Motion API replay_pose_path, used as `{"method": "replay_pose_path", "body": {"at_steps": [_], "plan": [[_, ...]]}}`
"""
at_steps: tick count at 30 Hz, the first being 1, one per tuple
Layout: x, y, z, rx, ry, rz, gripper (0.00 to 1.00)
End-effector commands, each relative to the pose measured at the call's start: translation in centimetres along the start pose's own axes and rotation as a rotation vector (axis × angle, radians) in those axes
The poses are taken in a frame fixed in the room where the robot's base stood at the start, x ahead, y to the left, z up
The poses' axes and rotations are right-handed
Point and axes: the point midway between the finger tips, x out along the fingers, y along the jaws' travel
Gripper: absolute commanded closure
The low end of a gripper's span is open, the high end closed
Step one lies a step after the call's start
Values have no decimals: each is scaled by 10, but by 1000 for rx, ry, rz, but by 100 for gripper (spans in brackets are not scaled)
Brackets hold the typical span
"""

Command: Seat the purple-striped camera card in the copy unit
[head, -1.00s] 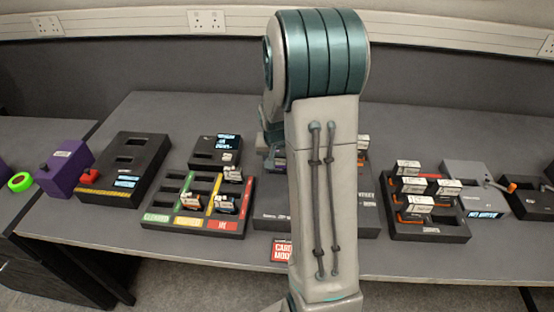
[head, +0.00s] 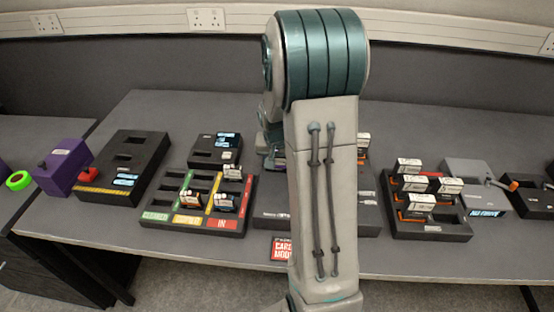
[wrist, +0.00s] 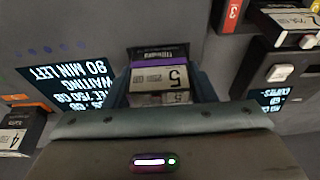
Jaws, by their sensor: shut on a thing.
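My gripper (wrist: 158,92) is shut on the purple-striped camera card (wrist: 158,78), which shows a purple band and a white label with a 5. The card's lower end is hidden, so I cannot tell whether it touches anything below. In the wrist view a dark unit with a lit screen (wrist: 68,85) reading "90 MIN LEFT" lies to the left of the card; I cannot tell if it is the copy unit.
A small black unit with a lit screen (head: 228,141) stands behind a colour-laned card tray (head: 155,207). To the right are a rack of several cards (head: 445,232) and a grey unit (head: 466,177). A purple box (head: 64,167) and a long black unit (head: 150,152) stand left.

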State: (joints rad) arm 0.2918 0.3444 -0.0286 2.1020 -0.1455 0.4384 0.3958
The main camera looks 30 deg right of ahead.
Motion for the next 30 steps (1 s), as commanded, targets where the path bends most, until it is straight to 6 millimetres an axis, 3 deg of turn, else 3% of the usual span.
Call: {"method": "replay_pose_path", "body": {"at_steps": [8, 9, 11, 17, 18, 19, 30], "plan": [[0, 0, 0, 0, 1, 0, 73], [0, 0, 0, 0, 1, 0, 38], [0, 0, 0, 0, 1, 0, 24], [0, 0, 0, 0, 0, 0, 24], [0, 0, 0, 0, 0, 0, 13], [0, 0, 0, 0, 0, 0, 9], [0, 0, 0, 0, 0, 0, 9]]}}
